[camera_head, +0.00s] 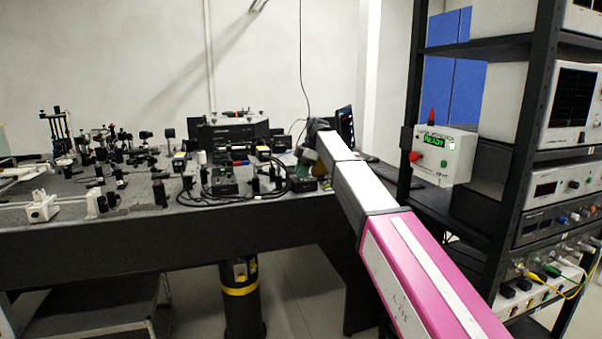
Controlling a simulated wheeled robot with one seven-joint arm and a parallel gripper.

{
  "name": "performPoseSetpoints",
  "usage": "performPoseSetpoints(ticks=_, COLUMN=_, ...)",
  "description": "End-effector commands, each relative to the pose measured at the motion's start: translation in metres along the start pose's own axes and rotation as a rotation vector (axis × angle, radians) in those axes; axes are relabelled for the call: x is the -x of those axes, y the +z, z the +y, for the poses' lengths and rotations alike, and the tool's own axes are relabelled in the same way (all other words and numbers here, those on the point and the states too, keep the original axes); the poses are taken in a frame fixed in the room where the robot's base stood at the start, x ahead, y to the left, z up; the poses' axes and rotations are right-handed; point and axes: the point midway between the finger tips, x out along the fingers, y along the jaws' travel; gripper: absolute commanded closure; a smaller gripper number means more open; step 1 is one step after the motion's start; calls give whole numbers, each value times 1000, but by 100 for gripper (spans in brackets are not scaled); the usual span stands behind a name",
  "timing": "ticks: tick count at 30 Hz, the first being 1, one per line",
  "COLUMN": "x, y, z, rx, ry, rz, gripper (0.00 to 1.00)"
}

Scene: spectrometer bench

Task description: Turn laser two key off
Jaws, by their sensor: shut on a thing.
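My arm reaches from the lower right to the right end of the dark optical bench (150,235). My gripper (304,163) is small at the arm's far end, low over the bench among dark boxes. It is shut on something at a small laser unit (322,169). The key itself is hidden by the gripper and too small to make out, so its turn position cannot be told. Another dark box with a green face (222,182) stands to the left on the bench, with black cables looping between it and my gripper.
Optical mounts (110,150) crowd the bench's left and middle. A dark instrument (232,132) stands at the back, and a monitor (345,126) behind my arm. A white box with a green "READY" display (444,155) hangs on the black rack (530,130) at right.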

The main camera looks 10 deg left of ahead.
Motion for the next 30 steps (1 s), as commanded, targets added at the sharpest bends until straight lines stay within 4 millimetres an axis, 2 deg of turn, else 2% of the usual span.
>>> performPoseSetpoints(ticks=1, x=0, y=1, z=0, rx=0, ry=0, rz=-2, gripper=100)
performPoseSetpoints(ticks=2, x=0, y=1, z=0, rx=0, ry=0, rz=-2, gripper=73)
performPoseSetpoints(ticks=4, x=0, y=1, z=0, rx=0, ry=0, rz=-1, gripper=51)
performPoseSetpoints(ticks=13, x=1, y=0, z=0, rx=-1, ry=0, rz=-1, gripper=51)
performPoseSetpoints(ticks=17, x=11, y=0, z=1, rx=-1, ry=2, rz=-1, gripper=51)
performPoseSetpoints(ticks=30, x=87, y=0, z=1, rx=-1, ry=1, rz=-1, gripper=51)
